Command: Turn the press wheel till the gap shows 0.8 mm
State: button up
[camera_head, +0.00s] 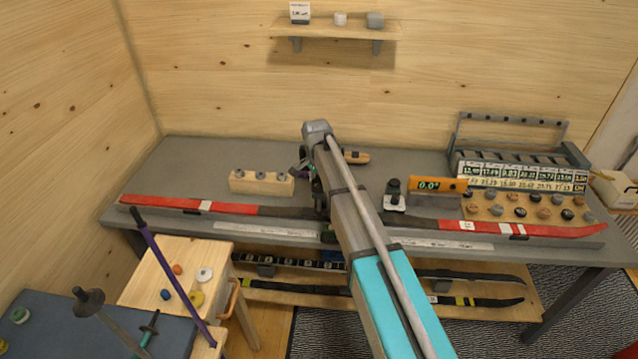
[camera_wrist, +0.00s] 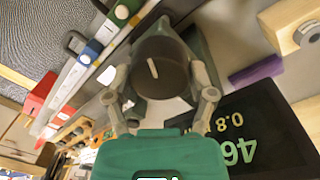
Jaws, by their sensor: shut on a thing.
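In the wrist view, the press wheel (camera_wrist: 163,76) is a dark round knob with a short white mark on its top. My gripper (camera_wrist: 162,84) has one finger on each side of the wheel and is shut on it. A dark display (camera_wrist: 275,135) beside it shows upside down, with a small 0.8 and larger green digits, of which I make out a 4 and a 6. My gripper's green body covers part of the display, so the full reading is hidden. In the head view, my arm hides the wheel and most of the press.
On the grey bench (camera_head: 190,160) are a wooden block with knobs (camera_head: 262,183), a red-tipped ski (camera_head: 520,229), an orange level reading 0.0 (camera_head: 450,185) and a rack of numbered displays (camera_head: 520,173). A small wooden table (camera_head: 150,292) stands front left. A purple block (camera_wrist: 256,71) lies near the wheel.

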jog(key=o, duration=1.1)
jog(key=shift+n, duration=0.3)
